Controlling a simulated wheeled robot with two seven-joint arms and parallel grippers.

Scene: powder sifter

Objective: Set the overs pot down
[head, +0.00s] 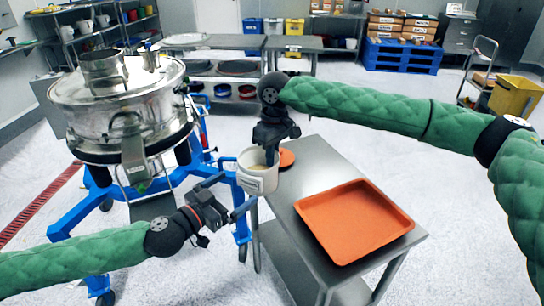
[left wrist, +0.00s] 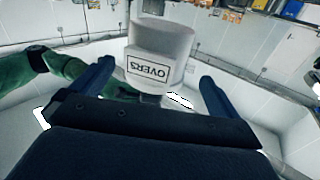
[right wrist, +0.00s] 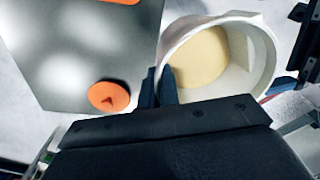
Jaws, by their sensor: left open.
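The overs pot (head: 257,176) is a white round pot with pale powder inside, held up beside the left edge of the steel table (head: 284,200). Its OVERS label shows in the left wrist view (left wrist: 160,45). My right gripper (head: 270,157) is shut on the pot's rim, one finger on each side of the wall; the right wrist view shows the fingers and the powder inside the pot (right wrist: 262,55). My left gripper (head: 238,192) is open and empty, just below and left of the pot, its spread fingers pointing toward it.
An orange tray (head: 355,235) lies on the table's near part. A small orange disc (right wrist: 109,96) lies on the table close to the pot. The steel sifter (head: 120,105) on its blue wheeled frame stands to the left. Bare steel is free around the disc.

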